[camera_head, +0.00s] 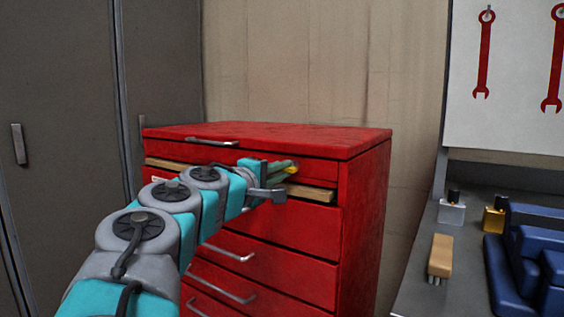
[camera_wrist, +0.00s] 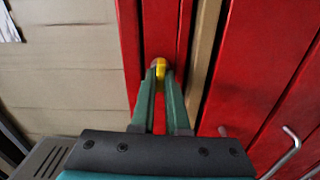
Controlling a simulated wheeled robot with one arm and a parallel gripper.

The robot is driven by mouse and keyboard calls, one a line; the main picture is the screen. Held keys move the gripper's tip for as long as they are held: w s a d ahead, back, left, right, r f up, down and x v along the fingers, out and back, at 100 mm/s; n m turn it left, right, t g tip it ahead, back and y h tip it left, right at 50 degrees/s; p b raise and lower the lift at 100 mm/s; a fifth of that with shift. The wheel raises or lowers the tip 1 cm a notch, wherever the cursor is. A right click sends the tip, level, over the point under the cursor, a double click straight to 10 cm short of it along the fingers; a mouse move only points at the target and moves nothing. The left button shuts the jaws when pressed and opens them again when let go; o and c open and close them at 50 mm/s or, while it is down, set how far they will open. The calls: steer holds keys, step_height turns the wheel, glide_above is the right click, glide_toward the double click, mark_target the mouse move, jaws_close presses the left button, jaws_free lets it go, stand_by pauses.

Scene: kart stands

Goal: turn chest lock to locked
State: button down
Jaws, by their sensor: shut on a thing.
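The red chest (camera_head: 366,215) of drawers stands against the wall, in the middle of the head view. Its lock is a small yellow knob (camera_wrist: 160,67) on a narrow red strip of the front, seen in the wrist view. It also shows as a yellow spot (camera_head: 291,169) in the head view, partly hidden by the fingers. My gripper (camera_head: 286,168) reaches in from the left with its green fingers at the chest's upper right front. In the wrist view my gripper (camera_wrist: 162,72) is shut on the yellow knob. The knob's exact turn angle cannot be told.
A pale wooden band (camera_head: 314,193) runs along the chest front below the lock. Drawer handles (camera_head: 230,252) stick out lower down. A grey workbench (camera_head: 420,272) at right holds bottles, a brush (camera_head: 440,256) and a blue tray (camera_head: 497,265). Grey cabinets (camera_head: 60,120) stand at left.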

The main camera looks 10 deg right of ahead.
steer(key=shift+n+p, duration=0.3)
steer(key=shift+n, duration=0.3)
steer(key=c, duration=0.9)
jaws_free()
